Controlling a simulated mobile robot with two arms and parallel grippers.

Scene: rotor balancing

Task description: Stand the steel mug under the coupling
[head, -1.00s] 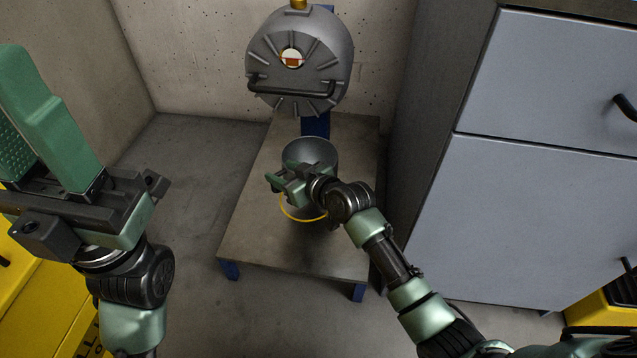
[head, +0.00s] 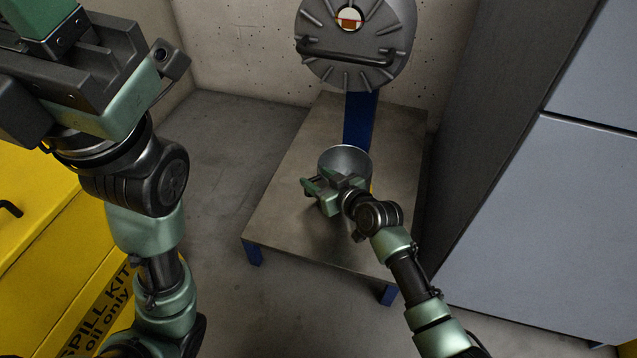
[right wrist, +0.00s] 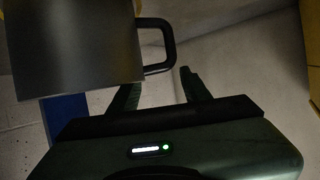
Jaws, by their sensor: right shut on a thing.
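The steel mug (head: 345,158) is a grey open-topped cylinder, upright over the low metal stand in the head view. My right gripper (head: 322,190) is at its near side and shut on its dark handle. In the right wrist view, the mug (right wrist: 70,50) fills the upper left, with the handle (right wrist: 160,45) by the fingers (right wrist: 160,92). Whether its base touches the stand is hidden. A round grey ribbed housing (head: 355,70) is on a blue post behind the mug; I cannot make out a separate coupling. My left gripper (head: 110,75) is at upper left, its fingertips out of frame.
The stand's metal top (head: 290,205) is bare on the left and front. A grey cabinet (head: 560,220) is close on the right. A yellow spill-kit box (head: 40,240) is at lower left. Concrete walls close off the back.

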